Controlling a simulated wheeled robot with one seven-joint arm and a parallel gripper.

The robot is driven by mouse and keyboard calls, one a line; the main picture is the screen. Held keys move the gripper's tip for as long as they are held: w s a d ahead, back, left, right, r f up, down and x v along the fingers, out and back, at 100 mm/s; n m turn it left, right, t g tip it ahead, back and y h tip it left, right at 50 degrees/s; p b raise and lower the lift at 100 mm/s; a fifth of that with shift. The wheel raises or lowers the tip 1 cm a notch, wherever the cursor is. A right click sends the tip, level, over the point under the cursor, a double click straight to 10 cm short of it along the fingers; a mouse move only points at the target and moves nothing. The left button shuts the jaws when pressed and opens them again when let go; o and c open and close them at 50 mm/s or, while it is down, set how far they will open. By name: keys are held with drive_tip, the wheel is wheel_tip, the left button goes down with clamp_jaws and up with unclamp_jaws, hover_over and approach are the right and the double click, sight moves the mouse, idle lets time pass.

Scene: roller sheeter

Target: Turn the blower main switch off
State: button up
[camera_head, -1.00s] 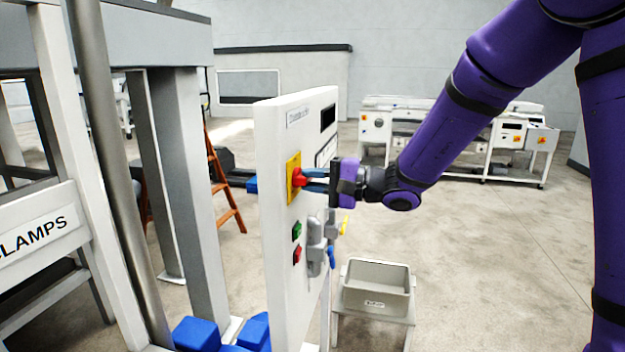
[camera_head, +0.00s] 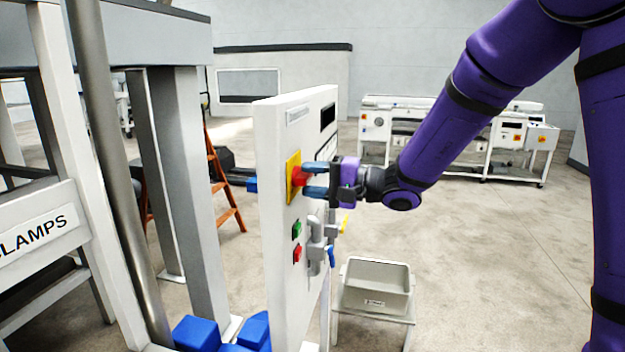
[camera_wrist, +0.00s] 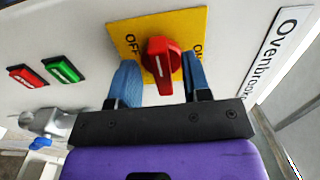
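The red rotary switch knob (camera_head: 299,176) sits on a yellow plate (camera_head: 293,164) high on the white panel. In the wrist view the red knob (camera_wrist: 161,60) stands between "OFF" on the left and "ON" on the right of the yellow plate (camera_wrist: 180,22). Its ridge runs roughly up and down the picture, between the two labels. My gripper (camera_head: 308,180) is open, with one blue finger above the knob and one below in the head view. In the wrist view the fingers of my gripper (camera_wrist: 160,80) flank the knob with gaps on both sides.
Green (camera_wrist: 62,69) and red (camera_wrist: 28,76) push buttons sit on the same panel (camera_head: 283,270). A grey valve-like fitting (camera_head: 316,245) projects below my gripper. A grey bin (camera_head: 376,287) on a stand is lower right. Open floor lies to the right.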

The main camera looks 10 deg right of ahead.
drive_tip(key=shift+d, duration=0.1)
drive_tip(key=v, duration=1)
drive_tip(key=shift+s+d, duration=0.15)
drive_tip(key=shift+d, duration=0.1)
idle(0.4)
